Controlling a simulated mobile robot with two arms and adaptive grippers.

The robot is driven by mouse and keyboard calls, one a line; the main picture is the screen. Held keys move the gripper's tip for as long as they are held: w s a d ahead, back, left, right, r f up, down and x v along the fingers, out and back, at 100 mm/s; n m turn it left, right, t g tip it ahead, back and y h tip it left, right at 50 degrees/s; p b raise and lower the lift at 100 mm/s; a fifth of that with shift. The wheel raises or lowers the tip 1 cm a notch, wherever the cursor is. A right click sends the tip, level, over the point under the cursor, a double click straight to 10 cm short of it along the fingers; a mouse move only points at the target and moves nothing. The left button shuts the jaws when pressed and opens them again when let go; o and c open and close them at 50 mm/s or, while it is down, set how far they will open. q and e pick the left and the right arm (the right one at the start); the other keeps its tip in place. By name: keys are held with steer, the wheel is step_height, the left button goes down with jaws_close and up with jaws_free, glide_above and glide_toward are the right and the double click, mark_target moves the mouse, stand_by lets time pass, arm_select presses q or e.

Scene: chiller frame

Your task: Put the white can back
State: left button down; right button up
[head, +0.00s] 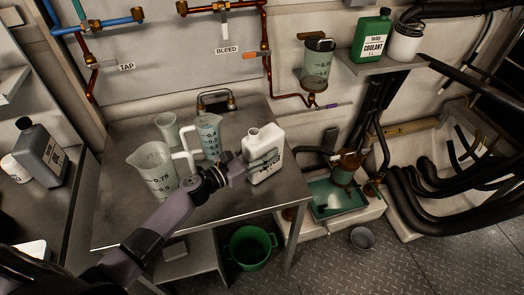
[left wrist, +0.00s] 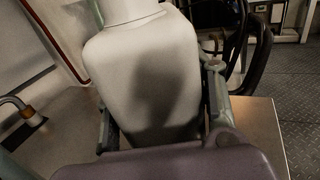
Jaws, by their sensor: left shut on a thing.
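The white can (head: 268,140) is upright at the right end of the metal bench, with its open neck at the top. It fills the middle of the left wrist view (left wrist: 145,70). My left gripper (head: 262,163) is shut on the white can, with one finger on each side of its body. I cannot tell whether the can's base touches the bench. My right gripper does not show.
On the metal bench (head: 225,200), a large measuring jug (head: 153,165), a smaller jug (head: 209,135) and a funnel-like cup (head: 166,126) stand left of the can. A shelf (head: 375,67) holds a green coolant bottle (head: 371,38) and a white jar (head: 406,43). A green bucket (head: 249,250) is below.

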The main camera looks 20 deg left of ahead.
mark_target(247, 159)
arm_select(q)
steer(key=shift+r, duration=0.15)
steer(key=c, duration=1.2)
jaws_free()
steer(key=shift+f, duration=0.25)
steer(key=o, duration=0.5)
steer(key=shift+r, duration=0.1)
steer(key=shift+s+r, duration=0.1)
steer(key=shift+r, duration=0.05)
steer(key=b+v, duration=0.2)
steer(key=v, duration=0.8)
steer(key=shift+s+a, duration=0.6)
steer(key=shift+s, duration=0.25)
